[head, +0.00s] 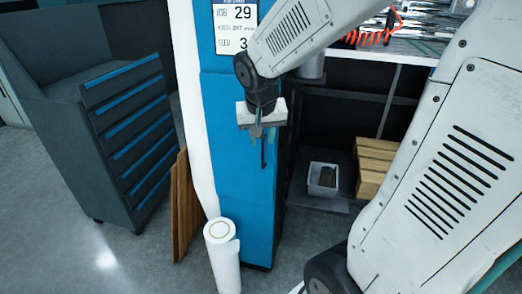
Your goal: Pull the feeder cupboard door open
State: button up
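The feeder cupboard door (232,180) is the tall blue panel in the middle of the head view, and it looks shut. A thin dark upright handle (263,155) is near its right edge. My gripper (262,136) hangs from my arm in front of the door's upper part, with its fingers pointing down at the top of the handle. The fingers are small and overlap the handle in the picture. I cannot tell whether they touch it or how far apart they are.
A white roll (223,258) stands on the floor before the door's lower left. A brown board (185,205) leans beside a grey drawer cabinet (125,135) at left. Right of the door, an open bay holds a grey bin (323,178) and a wooden crate (375,165).

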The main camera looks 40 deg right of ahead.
jog(key=m, duration=0.2)
send_over(263, 148)
jog(key=s+a, duration=0.2)
notch_tip(263, 148, down, 5)
jog(key=shift+t+h, duration=0.3)
jog(key=x, duration=0.8)
jog(key=shift+d, duration=0.1)
grip_shut()
